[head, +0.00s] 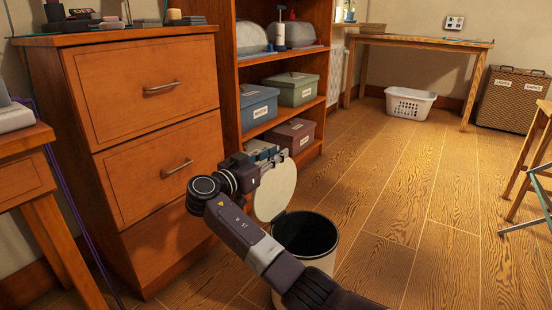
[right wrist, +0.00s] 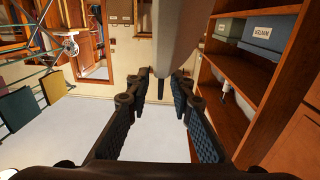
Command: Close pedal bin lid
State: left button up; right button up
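The pedal bin (head: 318,262) stands on the floor at the lower middle of the head view, pale outside with a dark inside. Its round cream lid (head: 277,190) is raised, nearly upright, at the side towards the drawers. My right gripper (head: 268,152) is at the lid's upper edge, and the arm crosses in front of the bin. In the right wrist view the fingers of my right gripper (right wrist: 161,80) are spread apart. A grey-beige surface, seemingly the lid (right wrist: 190,40), comes in between and beyond the fingertips; contact cannot be told. My left gripper is not in view.
A wooden drawer unit (head: 150,90) stands close on the left. An open shelf (head: 262,70) with labelled boxes is behind the gripper. A white basket (head: 409,104) lies under a far table (head: 420,42). The floor right of the bin is clear.

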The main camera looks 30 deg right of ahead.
jog(key=shift+d, duration=0.15)
jog(key=shift+c, duration=0.3)
grip_shut()
